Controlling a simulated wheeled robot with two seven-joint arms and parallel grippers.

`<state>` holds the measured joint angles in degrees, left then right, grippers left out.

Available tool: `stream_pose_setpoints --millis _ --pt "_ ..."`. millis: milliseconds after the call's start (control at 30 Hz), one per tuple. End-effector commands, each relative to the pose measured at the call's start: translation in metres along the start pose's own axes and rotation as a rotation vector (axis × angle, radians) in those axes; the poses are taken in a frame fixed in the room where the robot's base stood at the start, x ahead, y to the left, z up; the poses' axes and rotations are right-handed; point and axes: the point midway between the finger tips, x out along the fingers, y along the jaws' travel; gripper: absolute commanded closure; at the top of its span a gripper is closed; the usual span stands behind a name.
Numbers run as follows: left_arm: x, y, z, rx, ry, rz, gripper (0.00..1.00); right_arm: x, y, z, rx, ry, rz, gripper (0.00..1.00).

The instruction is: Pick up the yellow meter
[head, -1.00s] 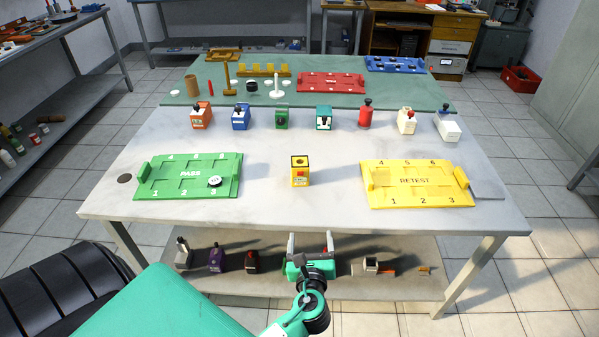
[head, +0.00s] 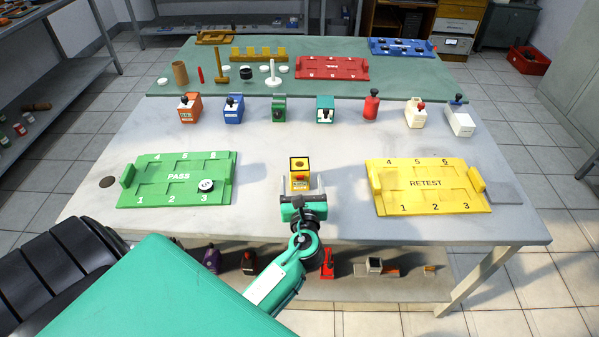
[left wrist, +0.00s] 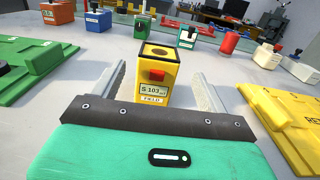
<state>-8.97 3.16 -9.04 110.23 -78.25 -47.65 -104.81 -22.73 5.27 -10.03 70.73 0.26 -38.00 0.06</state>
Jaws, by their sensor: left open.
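The yellow meter (head: 299,171) is a small upright box with a dark round spot on top and a red part on its front. It stands on the white table between the green and yellow trays. My left gripper (head: 301,188) is open at its near side. In the left wrist view the meter (left wrist: 157,78) shows its label, and the gripper's fingers (left wrist: 160,90) lie to its left and right with gaps. I cannot tell how far the fingertips reach along its sides. My right gripper is not in view.
The green PASS tray (head: 150,195) holds a round white-and-black piece (head: 205,186). The yellow RETEST tray (head: 400,205) lies to the right. A row of coloured devices, including a blue one (head: 233,110), stands behind. The table is clear on both sides of the meter.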

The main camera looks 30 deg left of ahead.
Motion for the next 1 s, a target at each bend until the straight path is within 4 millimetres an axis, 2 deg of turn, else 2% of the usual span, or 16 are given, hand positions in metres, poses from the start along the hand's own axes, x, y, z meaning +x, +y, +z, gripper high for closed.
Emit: stream_pose_setpoints --millis 233,533,833,1000 --pt "0.019 0.001 -0.001 0.001 0.0 0.001 0.24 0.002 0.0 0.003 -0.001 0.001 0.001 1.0" --pt "0.061 0.003 -0.004 0.0 0.0 0.001 0.24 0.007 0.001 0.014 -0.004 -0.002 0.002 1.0" --pt "0.065 0.003 -0.005 -0.001 0.001 0.0 0.24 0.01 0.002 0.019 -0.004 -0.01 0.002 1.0" --pt "0.065 0.003 -0.005 -0.001 0.001 0.0 0.57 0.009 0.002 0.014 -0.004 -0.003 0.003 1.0"
